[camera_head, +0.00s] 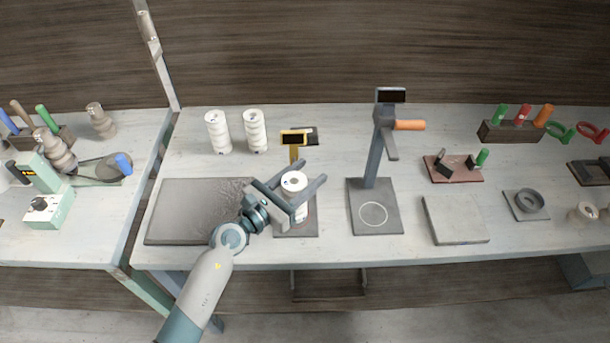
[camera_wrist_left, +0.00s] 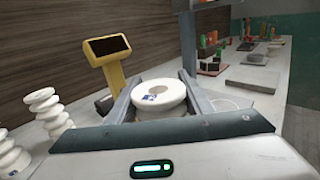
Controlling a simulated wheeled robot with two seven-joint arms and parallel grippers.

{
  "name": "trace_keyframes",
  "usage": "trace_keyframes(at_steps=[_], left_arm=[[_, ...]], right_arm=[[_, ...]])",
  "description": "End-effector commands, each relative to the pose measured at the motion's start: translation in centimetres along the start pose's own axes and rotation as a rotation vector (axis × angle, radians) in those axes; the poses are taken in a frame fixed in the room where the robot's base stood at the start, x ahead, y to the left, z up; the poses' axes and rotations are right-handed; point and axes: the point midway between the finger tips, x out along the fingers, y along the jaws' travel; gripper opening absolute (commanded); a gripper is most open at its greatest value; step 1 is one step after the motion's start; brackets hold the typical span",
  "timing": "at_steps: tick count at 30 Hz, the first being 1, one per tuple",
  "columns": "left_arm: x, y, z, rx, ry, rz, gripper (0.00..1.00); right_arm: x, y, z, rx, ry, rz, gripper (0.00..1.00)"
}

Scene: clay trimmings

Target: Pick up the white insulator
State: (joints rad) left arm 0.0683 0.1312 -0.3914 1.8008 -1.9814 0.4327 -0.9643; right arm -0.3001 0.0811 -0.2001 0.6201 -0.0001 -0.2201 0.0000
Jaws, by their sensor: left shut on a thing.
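A white insulator (camera_head: 294,184) with a ribbed body stands upright over a dark square plate (camera_head: 312,231) in the head view. My left gripper (camera_head: 304,194) is shut on it, one finger on each side. In the left wrist view its round white top with a centre hole (camera_wrist_left: 159,96) lies between the two fingers (camera_wrist_left: 160,100). Whether its base touches the plate I cannot tell. Two more white ribbed insulators stand at the back left of the table, one at the left (camera_head: 217,132) and one beside it (camera_head: 255,131). My right gripper is not in view.
A yellow-framed display (camera_head: 294,139) stands just behind the held insulator. A grey press-like stand (camera_head: 371,160) with an orange handle is to its right. A dark flat slab (camera_head: 190,212) lies to the left. A grey slab (camera_head: 455,219) lies farther right.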

Motion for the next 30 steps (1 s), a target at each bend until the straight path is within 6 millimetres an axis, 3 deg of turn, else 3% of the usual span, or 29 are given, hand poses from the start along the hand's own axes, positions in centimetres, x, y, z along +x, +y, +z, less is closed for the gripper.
trace_keyframes(at_steps=[1, 8, 18, 22, 30], left_arm=[[0.0, 0.0, 1.1, 0.001, -0.003, 0.000, 0.00], [0.1, 0.0, 3.8, 0.001, -0.003, 0.000, 0.00], [-0.5, -4.9, 6.5, -0.001, -0.003, 0.000, 0.00], [-0.8, -7.5, 7.8, -0.004, -0.006, 0.001, 0.00], [-1.1, -10.7, 9.3, -0.002, -0.006, 0.000, 0.00]], right_arm=[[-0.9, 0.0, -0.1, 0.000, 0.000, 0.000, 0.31], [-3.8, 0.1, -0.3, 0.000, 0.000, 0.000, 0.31], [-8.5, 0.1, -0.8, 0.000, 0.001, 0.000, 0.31], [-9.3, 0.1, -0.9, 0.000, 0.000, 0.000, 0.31], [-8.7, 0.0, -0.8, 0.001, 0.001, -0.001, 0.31]])
